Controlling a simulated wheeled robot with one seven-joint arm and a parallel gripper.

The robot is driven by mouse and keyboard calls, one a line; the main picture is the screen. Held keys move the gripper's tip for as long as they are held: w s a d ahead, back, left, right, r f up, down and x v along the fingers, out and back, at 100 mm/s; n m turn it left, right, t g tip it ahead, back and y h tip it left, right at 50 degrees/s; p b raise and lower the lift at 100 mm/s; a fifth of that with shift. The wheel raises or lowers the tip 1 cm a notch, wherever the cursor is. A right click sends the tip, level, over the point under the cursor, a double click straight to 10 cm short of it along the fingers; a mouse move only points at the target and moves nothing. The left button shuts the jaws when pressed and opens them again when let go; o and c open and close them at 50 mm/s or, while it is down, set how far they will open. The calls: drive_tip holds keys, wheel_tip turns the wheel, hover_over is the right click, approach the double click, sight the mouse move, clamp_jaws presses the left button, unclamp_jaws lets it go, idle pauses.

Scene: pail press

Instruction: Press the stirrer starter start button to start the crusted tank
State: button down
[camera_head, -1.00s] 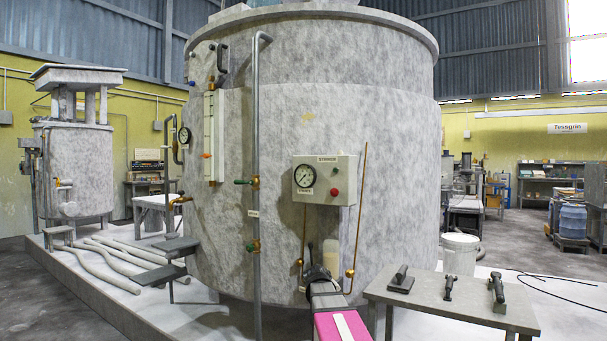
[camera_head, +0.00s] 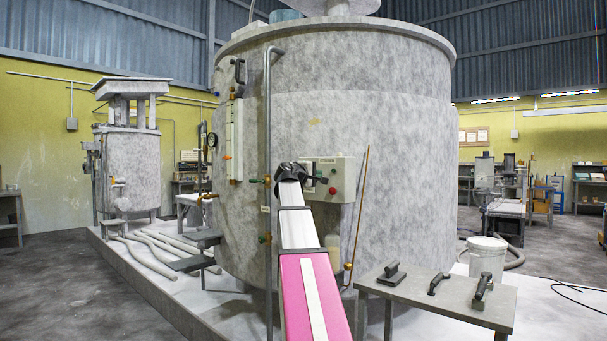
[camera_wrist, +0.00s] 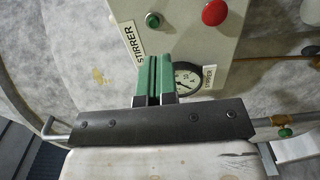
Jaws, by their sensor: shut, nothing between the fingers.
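The stirrer starter is a pale box (camera_head: 344,180) on the front of the big grey crusted tank (camera_head: 400,120). Its red button (camera_head: 332,191) shows in the head view, while its gauge is hidden behind my gripper. In the wrist view the box (camera_wrist: 185,40) bears a green button (camera_wrist: 152,19), a red button (camera_wrist: 214,12), a gauge (camera_wrist: 187,78) and a "STIRRER" label (camera_wrist: 136,43). My gripper (camera_head: 320,180) is shut and empty in front of the box. Its green fingers (camera_wrist: 155,58) point toward the box, with the green button beyond their tips in the picture.
A grey bench (camera_head: 435,300) with several hand tools stands at the lower right, beside a white pail (camera_head: 487,258). A vertical pipe (camera_head: 268,200) with valves runs up the tank left of the box. A thin copper rod (camera_head: 357,210) stands right of it.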

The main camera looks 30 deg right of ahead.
drive_tip(key=shift+r+x, duration=0.25)
drive_tip(key=shift+x, duration=1.75)
drive_tip(key=shift+r+x, duration=0.2)
drive_tip(key=shift+x, duration=1.75)
drive_tip(key=shift+d, duration=0.1)
drive_tip(key=shift+w+d, duration=0.25)
drive_tip(key=shift+d, duration=0.3)
drive_tip(key=shift+a, duration=0.15)
approach(333, 171)
drive_tip(key=x, duration=0.2)
drive_tip(key=shift+w+d, duration=0.15)
drive_tip(key=shift+d, duration=0.15)
drive_tip(key=shift+f, duration=0.15)
